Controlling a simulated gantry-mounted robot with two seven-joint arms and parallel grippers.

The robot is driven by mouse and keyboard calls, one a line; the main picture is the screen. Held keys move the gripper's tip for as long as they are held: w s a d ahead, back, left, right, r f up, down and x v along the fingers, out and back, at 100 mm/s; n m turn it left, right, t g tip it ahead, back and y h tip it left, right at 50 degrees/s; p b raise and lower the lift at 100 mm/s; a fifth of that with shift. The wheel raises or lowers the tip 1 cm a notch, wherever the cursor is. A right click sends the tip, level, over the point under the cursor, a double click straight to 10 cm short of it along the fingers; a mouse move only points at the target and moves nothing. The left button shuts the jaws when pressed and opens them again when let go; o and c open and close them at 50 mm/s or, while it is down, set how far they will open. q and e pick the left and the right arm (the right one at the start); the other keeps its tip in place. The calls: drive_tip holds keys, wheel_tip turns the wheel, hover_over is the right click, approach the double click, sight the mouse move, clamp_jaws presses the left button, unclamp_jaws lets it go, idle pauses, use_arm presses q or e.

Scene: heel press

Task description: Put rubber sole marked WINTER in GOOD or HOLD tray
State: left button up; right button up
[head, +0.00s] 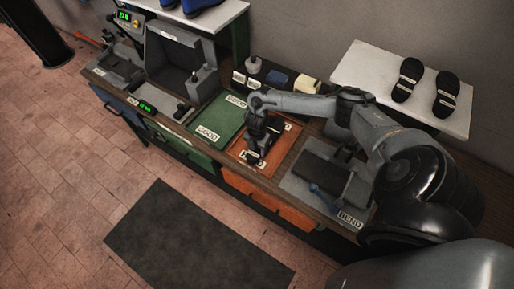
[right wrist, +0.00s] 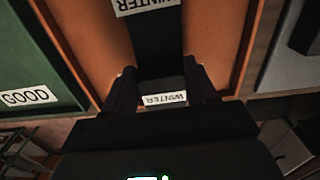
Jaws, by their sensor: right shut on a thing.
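My right gripper (head: 256,152) is low over the orange tray (head: 287,142). In the right wrist view its fingers (right wrist: 163,88) are shut on a dark rubber sole (right wrist: 165,84) with a white WINTER label. A dark strip with a second, inverted WINTER label (right wrist: 146,6) extends ahead of the fingers over the orange tray (right wrist: 90,40). I cannot tell whether it is the same sole or another, or whether the held sole touches the tray floor. The green tray (head: 216,119), labelled GOOD, lies beside it to the left. My left gripper is not in view.
A grey plate with a BEND label (head: 350,218) is right of the orange tray. Two dark soles (head: 426,87) lie on a white shelf (head: 365,65). A grey machine (head: 172,60) stands left. Small containers (head: 254,65) sit behind the trays.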

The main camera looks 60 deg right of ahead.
drive_tip(key=shift+d+f, duration=0.15)
drive_tip(key=shift+f, duration=0.05)
idle(0.3)
drive_tip(key=shift+f, duration=0.15)
idle(0.3)
drive_tip(key=o, duration=1.5)
drive_tip(key=shift+r, duration=0.2)
drive_tip(key=shift+r, duration=0.2)
wheel_tip(320, 180, up, 6)
drive_tip(key=p, duration=0.6)
drive_tip(key=shift+r+p, duration=0.15)
drive_tip(key=shift+p, duration=0.15)
